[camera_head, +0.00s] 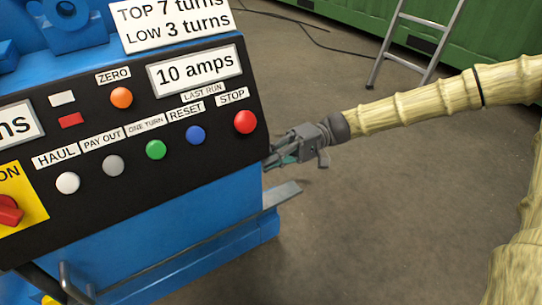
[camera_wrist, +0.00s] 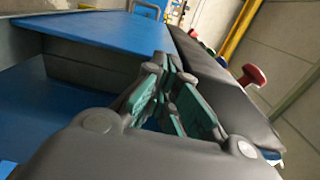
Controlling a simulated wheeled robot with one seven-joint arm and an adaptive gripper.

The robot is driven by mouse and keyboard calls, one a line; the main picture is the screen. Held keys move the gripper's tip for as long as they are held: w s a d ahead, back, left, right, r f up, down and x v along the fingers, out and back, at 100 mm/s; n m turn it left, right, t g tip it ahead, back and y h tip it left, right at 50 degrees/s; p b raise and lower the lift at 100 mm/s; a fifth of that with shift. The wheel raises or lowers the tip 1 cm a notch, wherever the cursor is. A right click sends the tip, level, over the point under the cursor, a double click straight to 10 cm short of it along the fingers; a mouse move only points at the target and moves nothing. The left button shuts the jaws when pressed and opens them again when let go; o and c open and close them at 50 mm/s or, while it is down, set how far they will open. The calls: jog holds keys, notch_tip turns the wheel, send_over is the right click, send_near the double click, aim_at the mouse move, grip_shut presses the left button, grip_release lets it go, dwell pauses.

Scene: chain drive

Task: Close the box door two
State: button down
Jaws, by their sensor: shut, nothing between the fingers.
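My gripper (camera_head: 278,159) is at the right side of the blue machine (camera_head: 190,228), just past the right edge of its black control panel (camera_head: 215,118). In the wrist view my gripper (camera_wrist: 172,68) is shut and empty, its green-padded fingers together. They point along the back of the dark panel, beside a blue surface (camera_wrist: 90,35) and an open-looking recess (camera_wrist: 40,105) at left. No part is clearly marked as box door two. A flat grey-blue plate (camera_head: 284,194) sticks out low at the machine's right side; I cannot tell whether it is a door. Contact cannot be told.
The panel carries a red STOP button (camera_head: 245,122), close to my gripper, with several other buttons and a red switch (camera_head: 9,212). A ladder (camera_head: 420,45) leans near a green container (camera_head: 480,40) at the back. The floor (camera_head: 390,210) to the right is mostly clear.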

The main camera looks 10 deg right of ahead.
jog(key=shift+p+x, duration=0.3)
jog(key=shift+x, duration=0.6)
jog(key=shift+d, duration=0.1)
